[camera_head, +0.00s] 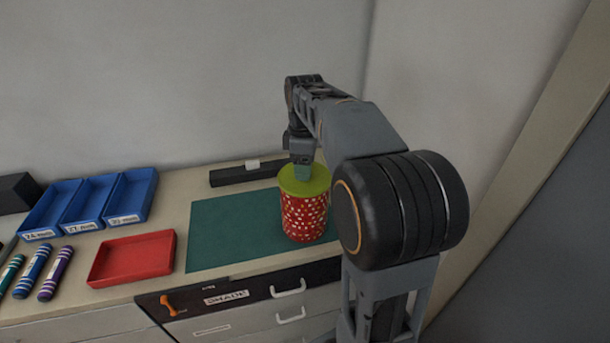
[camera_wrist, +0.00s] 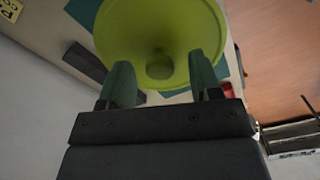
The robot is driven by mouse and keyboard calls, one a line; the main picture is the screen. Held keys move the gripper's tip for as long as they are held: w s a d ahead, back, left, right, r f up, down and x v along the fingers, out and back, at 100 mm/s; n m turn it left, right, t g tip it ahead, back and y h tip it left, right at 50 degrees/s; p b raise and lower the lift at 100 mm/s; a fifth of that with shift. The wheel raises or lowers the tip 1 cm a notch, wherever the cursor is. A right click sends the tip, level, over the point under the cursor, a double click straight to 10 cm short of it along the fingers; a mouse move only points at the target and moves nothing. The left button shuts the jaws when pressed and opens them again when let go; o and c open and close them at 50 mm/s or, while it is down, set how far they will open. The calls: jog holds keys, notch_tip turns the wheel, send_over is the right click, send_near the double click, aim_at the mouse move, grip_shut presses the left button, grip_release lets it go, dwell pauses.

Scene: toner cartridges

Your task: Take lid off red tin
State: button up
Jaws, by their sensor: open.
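The red tin (camera_head: 304,216) with pale spots stands upright on the green mat (camera_head: 232,224). Its yellow-green lid (camera_head: 304,180) sits on top, and in the wrist view the round lid (camera_wrist: 122,32) has a knob (camera_wrist: 159,65) at its centre. My gripper (camera_head: 303,172) is directly above the lid, pointing down. In the wrist view my gripper's two green fingers (camera_wrist: 162,82) are apart, one on each side of the knob. The tin's body is mostly hidden under the lid in the wrist view.
A red tray (camera_head: 132,259) lies left of the mat. Several blue labelled bins (camera_head: 82,210) stand behind it, with striped cylinders (camera_head: 33,271) at the far left. A black bar (camera_head: 238,176) lies behind the mat. The drawer front (camera_head: 240,296) is below the counter edge.

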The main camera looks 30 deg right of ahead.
jog(key=shift+f, duration=0.25)
jog(key=c, duration=1)
jog(key=shift+r, duration=0.1)
